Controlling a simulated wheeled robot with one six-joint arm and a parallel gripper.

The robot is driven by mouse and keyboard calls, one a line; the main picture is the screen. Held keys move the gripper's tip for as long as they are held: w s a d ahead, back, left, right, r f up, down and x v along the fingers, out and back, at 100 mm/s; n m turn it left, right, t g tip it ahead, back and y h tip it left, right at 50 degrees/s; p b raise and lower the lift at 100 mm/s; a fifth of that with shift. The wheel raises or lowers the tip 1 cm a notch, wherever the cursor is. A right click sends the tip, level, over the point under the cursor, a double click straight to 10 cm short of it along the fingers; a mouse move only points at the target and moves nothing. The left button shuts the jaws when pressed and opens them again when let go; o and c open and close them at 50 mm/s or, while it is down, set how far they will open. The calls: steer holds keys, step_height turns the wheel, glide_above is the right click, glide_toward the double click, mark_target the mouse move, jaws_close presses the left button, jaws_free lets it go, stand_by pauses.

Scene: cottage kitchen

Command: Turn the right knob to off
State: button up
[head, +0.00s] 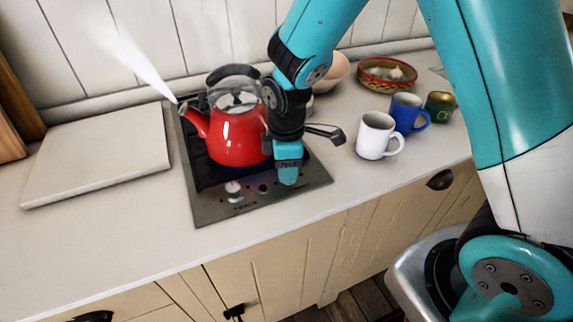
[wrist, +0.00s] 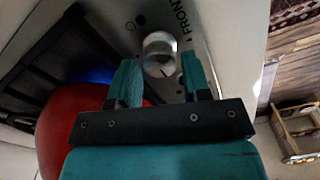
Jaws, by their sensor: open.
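A silver knob (wrist: 161,50) shows in the wrist view on the hob's front strip, between and just beyond my two teal fingertips. The label FRONT is printed beside it, and a thin dark line marks its face. My gripper (head: 288,180) points down over the right part of the hob's front strip. My open fingers also show in the wrist view (wrist: 160,82), with a gap between them. In the head view my gripper hides the right knob; a left knob (head: 233,188) stands clear. The hob (head: 210,210) carries a red kettle (head: 232,140), with blue flame glow beneath it.
Steam jets up and left from the kettle's spout. A white board (head: 100,155) lies left of the hob. A pan handle (head: 326,132), a white mug (head: 375,137), a blue mug (head: 406,112), a green mug (head: 440,106) and a patterned bowl (head: 386,73) stand right.

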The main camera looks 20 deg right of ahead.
steer(key=shift+f, duration=0.3)
steer(key=c, duration=0.6)
steer(key=shift+c, duration=0.2)
